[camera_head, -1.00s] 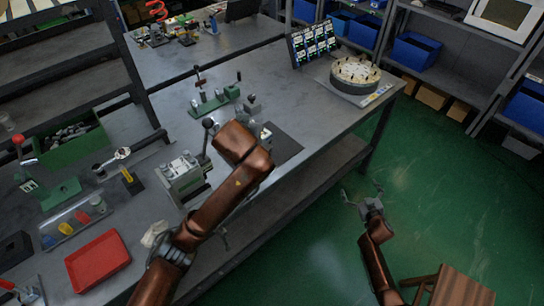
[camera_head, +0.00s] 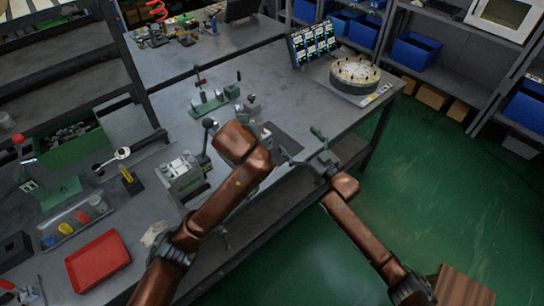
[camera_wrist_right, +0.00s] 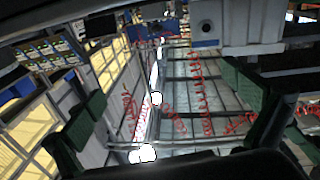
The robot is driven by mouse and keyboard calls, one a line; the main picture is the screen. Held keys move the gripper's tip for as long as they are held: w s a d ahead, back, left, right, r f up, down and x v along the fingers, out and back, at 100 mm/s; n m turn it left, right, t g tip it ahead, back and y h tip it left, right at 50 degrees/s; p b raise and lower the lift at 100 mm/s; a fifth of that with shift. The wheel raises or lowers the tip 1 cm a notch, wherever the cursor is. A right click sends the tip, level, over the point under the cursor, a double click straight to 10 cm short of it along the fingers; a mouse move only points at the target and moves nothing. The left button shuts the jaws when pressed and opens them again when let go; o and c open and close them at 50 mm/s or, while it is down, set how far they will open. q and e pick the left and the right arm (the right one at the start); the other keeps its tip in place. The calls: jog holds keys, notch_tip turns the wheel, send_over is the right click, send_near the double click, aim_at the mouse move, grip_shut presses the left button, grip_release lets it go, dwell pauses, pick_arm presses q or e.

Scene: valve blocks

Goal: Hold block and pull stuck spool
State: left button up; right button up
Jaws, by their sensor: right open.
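My right gripper (camera_head: 301,144) is open and empty at the table's front edge, right of the dark mat (camera_head: 287,137). Its spread fingers with green pads also show in the right wrist view (camera_wrist_right: 165,108). My left arm reaches over the table, and its link hides most of the left gripper, so its fingers cannot be read. Small grey block parts (camera_head: 250,105) show just behind that link; whether the left gripper touches them, and where the spool is, I cannot tell. A grey valve block (camera_head: 184,178) with a black-knobbed lever stands left of the left arm.
A green lever stand (camera_head: 214,103) is behind the left arm. A red tray (camera_head: 97,261) and a green bin (camera_head: 69,140) lie left. A round white fixture (camera_head: 355,72) stands at the table's far right. A pale box-like body (camera_wrist_right: 240,22) with a dark hole tops the wrist view.

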jog(key=s+a+g, duration=0.1)
jog(key=a, duration=0.1)
jog(key=s+a+f+n+y, duration=0.1)
jog(key=s+a, duration=0.1)
jog(key=a, duration=0.1)
jog(key=s+a+f+g+y, duration=0.1)
jog(key=s+a, duration=0.1)
jog(key=a, duration=0.1)
jog(key=shift+a+f+g, duration=0.2)
jog(key=shift+a+g, duration=0.05)
jog(key=shift+g, duration=0.05)
jog(key=shift+a, duration=0.35)
jog(key=x, duration=0.7)
jog(key=shift+w+a, duration=0.15)
jog(key=shift+w, duration=0.05)
jog(key=c, duration=1.7)
jog(key=shift+c, duration=0.3)
jog(key=o, duration=1.8)
jog(key=shift+c, duration=0.2)
